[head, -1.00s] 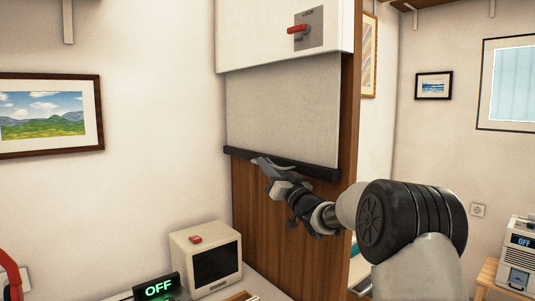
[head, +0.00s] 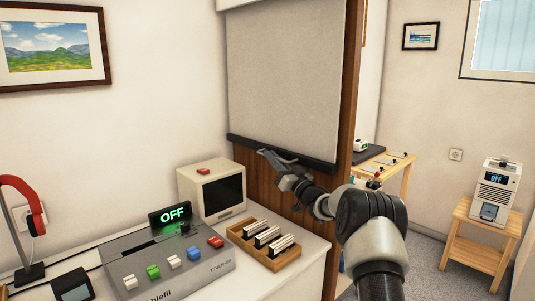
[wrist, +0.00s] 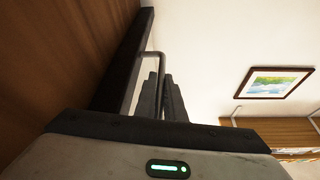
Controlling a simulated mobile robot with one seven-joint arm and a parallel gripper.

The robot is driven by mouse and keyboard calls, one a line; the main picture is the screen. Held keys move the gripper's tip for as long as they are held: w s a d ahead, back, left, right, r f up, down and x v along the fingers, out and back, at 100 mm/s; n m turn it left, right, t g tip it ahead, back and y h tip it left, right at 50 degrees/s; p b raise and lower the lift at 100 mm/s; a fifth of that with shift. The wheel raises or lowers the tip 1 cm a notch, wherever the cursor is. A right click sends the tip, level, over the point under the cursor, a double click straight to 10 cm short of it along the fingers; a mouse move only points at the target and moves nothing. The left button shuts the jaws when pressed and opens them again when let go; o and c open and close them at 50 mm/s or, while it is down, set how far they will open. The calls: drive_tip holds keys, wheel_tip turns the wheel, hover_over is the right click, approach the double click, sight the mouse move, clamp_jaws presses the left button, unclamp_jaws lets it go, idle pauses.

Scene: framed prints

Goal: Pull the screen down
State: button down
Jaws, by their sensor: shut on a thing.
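The grey-white screen (head: 285,70) hangs partly unrolled in front of a wooden panel. Its dark bottom bar (head: 315,160) runs across the panel, with bare wood below it. The bar also shows in the wrist view (wrist: 122,60), with a thin bent pull handle (wrist: 161,62) beside it. My gripper (head: 275,158) is at the bar, near its middle, shut on the pull handle. In the wrist view its fingers (wrist: 160,92) close around the handle's lower part. The exact contact is partly hidden by the fingers.
Below left, a white desk (head: 210,283) holds a small monitor (head: 212,190), a button console (head: 170,265) reading OFF and a wooden tray (head: 262,250). A stool with a white device (head: 493,190) stands at right. Floor shows between stool and panel.

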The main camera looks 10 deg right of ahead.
drive_tip(key=shift+f, duration=0.2)
drive_tip(key=c, duration=1.8)
unclamp_jaws()
drive_tip(key=shift+c, duration=0.2)
drive_tip(key=p+v, duration=0.2)
drive_tip(key=v, duration=1.5)
drive_tip(key=shift+s, duration=0.25)
drive_tip(key=shift+d, duration=0.1)
